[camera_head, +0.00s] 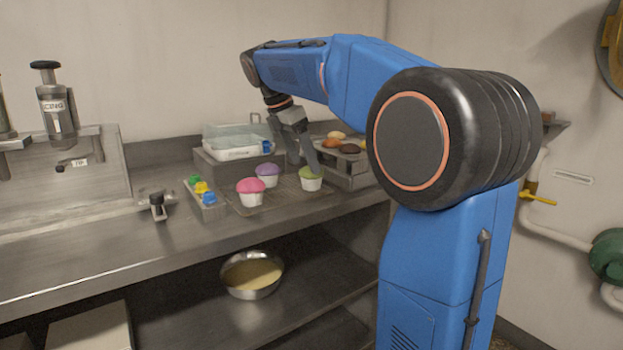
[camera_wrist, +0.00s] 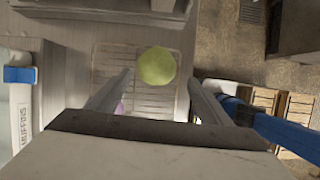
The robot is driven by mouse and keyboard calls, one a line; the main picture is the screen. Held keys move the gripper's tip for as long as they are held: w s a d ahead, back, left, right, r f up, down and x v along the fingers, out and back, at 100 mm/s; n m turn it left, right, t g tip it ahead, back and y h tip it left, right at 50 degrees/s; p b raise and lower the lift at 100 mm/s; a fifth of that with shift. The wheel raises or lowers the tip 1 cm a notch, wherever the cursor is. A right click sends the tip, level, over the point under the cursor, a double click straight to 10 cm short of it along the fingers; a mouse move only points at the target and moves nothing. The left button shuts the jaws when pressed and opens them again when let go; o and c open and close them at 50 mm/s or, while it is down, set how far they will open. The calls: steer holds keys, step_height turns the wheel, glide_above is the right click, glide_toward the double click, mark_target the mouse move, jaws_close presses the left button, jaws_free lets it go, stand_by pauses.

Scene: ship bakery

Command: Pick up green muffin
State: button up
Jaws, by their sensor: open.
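The green muffin (camera_head: 311,180) sits upright in a white cup on a wire rack (camera_head: 285,199) on the metal counter. In the wrist view, its round green top (camera_wrist: 157,66) shows between and slightly beyond the two fingertips. My gripper (camera_head: 303,160) is open and empty, pointing down just above the green muffin, one finger close to its top in the head view. In the wrist view, my gripper (camera_wrist: 160,77) has one finger to each side of the muffin. I cannot tell whether a finger touches it.
The pink muffin (camera_head: 250,187) and purple muffin (camera_head: 267,172) stand left on the rack. A tray of coloured caps (camera_head: 206,200) is further left. A clear-lidded box (camera_head: 235,148) is behind, and a metal stand with baked goods (camera_head: 347,172) is close on the right.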

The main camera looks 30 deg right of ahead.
mark_target(307, 168)
steer(key=shift+w+d+x, duration=0.1)
steer(key=shift+w+x, duration=0.1)
steer(key=shift+x, duration=1.2)
steer(key=shift+w+d+x, duration=0.15)
steer(key=shift+x, duration=1.25)
steer(key=shift+r, duration=0.1)
steer(key=c, duration=0.8)
